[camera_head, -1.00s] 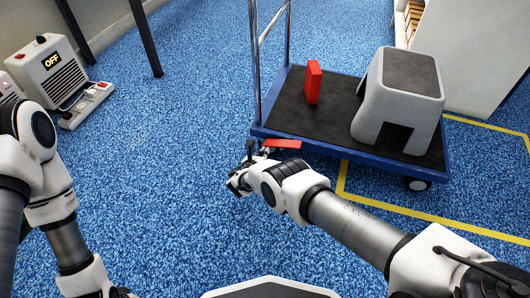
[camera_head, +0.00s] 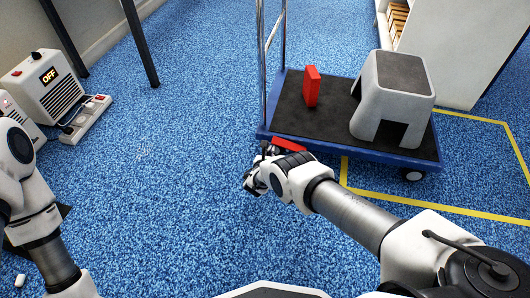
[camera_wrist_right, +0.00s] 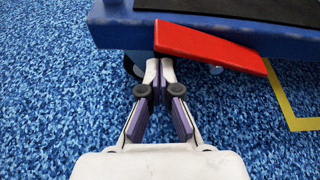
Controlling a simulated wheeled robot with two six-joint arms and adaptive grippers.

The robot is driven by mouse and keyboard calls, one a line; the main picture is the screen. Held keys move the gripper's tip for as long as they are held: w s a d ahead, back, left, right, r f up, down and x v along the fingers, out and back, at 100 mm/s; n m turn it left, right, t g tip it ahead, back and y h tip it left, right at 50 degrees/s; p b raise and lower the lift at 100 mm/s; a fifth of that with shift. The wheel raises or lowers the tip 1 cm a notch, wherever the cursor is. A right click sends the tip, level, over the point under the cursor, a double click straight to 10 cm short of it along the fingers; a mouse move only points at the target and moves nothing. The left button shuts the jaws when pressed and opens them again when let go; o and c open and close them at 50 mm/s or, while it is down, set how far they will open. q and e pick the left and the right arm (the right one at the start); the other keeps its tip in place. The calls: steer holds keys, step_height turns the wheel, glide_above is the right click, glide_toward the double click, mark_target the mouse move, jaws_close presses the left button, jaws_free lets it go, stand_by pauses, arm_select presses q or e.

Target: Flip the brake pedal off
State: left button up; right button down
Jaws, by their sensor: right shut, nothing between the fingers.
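The brake pedal is a flat red lever (camera_head: 288,146) at the near left edge of the blue platform cart (camera_head: 350,154). In the right wrist view the pedal (camera_wrist_right: 208,46) slants down to the right in the picture, across the cart's blue rim. My right gripper (camera_head: 266,154) is shut and empty beside the pedal's left end. In the right wrist view its fingertips (camera_wrist_right: 160,66) meet just below that end; I cannot tell whether they touch it. The forearm partly hides the pedal in the head view. My left arm shows at the left, its gripper out of view.
A red box (camera_head: 312,87) and a grey step stool (camera_head: 393,95) stand on the cart deck. A white heater-like unit reading OFF (camera_head: 48,83) stands at the left. Yellow tape (camera_head: 460,208) marks the floor around the cart. The blue carpet left of the cart is clear.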

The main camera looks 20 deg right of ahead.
steer(key=shift+w+r+p, duration=0.15)
steer(key=shift+r+p, duration=0.5)
steer(key=shift+p, duration=0.05)
step_height(320, 180, down, 4)
steer(key=b, duration=0.5)
steer(key=p+v, duration=0.6)
steer(key=v, duration=0.4)
steer(key=shift+f+p, duration=0.2)
steer(key=shift+p, duration=0.2)
steer(key=shift+d, duration=0.1)
